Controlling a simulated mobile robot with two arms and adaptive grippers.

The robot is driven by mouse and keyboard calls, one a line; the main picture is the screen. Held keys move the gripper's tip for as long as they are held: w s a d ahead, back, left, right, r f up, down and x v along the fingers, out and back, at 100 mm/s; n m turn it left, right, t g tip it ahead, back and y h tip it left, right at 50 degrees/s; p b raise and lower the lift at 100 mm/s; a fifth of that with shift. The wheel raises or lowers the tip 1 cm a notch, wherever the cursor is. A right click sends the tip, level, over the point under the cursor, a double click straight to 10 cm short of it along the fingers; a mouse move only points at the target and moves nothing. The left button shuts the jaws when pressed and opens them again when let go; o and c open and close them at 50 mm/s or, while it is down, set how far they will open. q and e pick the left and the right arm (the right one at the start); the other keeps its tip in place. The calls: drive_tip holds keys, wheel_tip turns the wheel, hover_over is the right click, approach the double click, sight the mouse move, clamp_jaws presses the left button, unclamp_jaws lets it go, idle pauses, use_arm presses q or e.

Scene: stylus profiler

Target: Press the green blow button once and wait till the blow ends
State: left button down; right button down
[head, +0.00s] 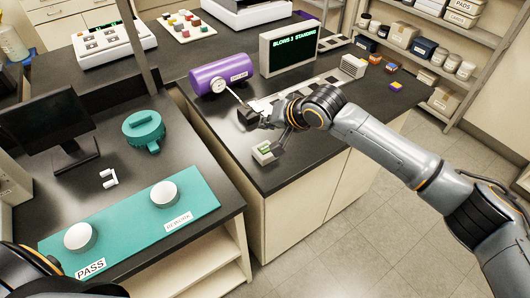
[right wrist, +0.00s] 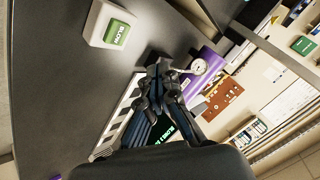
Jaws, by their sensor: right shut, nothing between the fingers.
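The green blow button (head: 264,149) sits on a small white box (head: 262,158) near the front edge of the dark bench. The button also shows at the upper left of the right wrist view (right wrist: 116,32), with its label legible. My right gripper (head: 267,122) is shut and empty, behind the button box in the head view. In the right wrist view its fingertips (right wrist: 160,72) are together and apart from the button. The black display (head: 293,47) shows green text starting with "BLOWS"; the rest is hard to read. My left gripper is not in view.
A purple cylinder (head: 222,75) with a round gauge (head: 218,86) lies behind my right gripper. A grey vented block (head: 352,67) stands to the right. A teal mat (head: 130,225) with two white pucks lies on the left bench. Bench surface around the button box is clear.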

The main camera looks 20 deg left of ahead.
drive_tip(key=b, duration=0.3)
hover_over(267, 149)
wheel_tip(267, 149, down, 4)
drive_tip(key=shift+f, duration=0.9)
drive_tip(key=shift+s+f, duration=0.1)
drive_tip(key=shift+f, duration=0.1)
idle(0.3)
drive_tip(key=shift+f, duration=0.2)
